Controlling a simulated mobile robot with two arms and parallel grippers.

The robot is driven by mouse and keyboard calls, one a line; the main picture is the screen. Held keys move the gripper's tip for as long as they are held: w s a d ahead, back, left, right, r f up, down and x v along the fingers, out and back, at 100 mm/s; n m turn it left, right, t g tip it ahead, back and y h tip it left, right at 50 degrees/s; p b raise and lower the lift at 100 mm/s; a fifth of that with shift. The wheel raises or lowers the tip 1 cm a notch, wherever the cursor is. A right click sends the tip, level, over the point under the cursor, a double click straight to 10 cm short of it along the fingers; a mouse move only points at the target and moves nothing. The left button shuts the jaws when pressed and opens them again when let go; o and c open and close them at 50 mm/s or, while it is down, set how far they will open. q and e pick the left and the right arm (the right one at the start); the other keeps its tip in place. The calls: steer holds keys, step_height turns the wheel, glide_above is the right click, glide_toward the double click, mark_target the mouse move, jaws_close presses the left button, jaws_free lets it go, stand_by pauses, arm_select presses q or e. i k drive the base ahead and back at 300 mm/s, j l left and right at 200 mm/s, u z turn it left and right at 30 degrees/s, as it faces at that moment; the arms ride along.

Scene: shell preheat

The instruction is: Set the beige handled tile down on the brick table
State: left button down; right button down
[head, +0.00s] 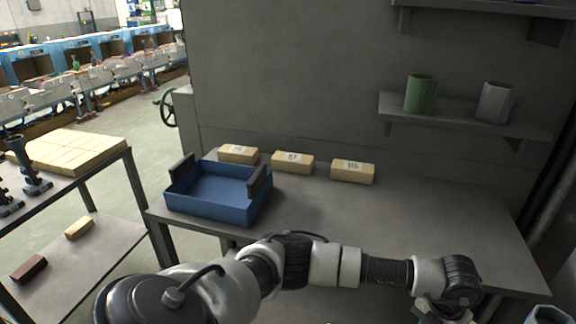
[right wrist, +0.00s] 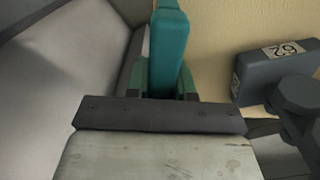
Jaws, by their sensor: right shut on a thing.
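My right gripper (right wrist: 167,85) shows in the right wrist view. It is shut on a teal bar (right wrist: 170,40) that looks like the handle of the beige handled tile. A table (head: 140,165) with cream bricks (head: 75,152) stands at the left.
A grey workbench (head: 420,215) holds a blue tray (head: 215,207) with dark handles and three labelled bricks (head: 292,162). A green cup (head: 420,93) and a grey cup (head: 495,102) stand on a wall shelf. Dark clamps (head: 30,170) stand on the left table. A dark labelled block (right wrist: 280,68) is near my right gripper.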

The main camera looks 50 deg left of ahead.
mark_target(349, 222)
steer(key=u, duration=1.1)
steer(key=i+u, duration=0.15)
steer(key=i, duration=0.85)
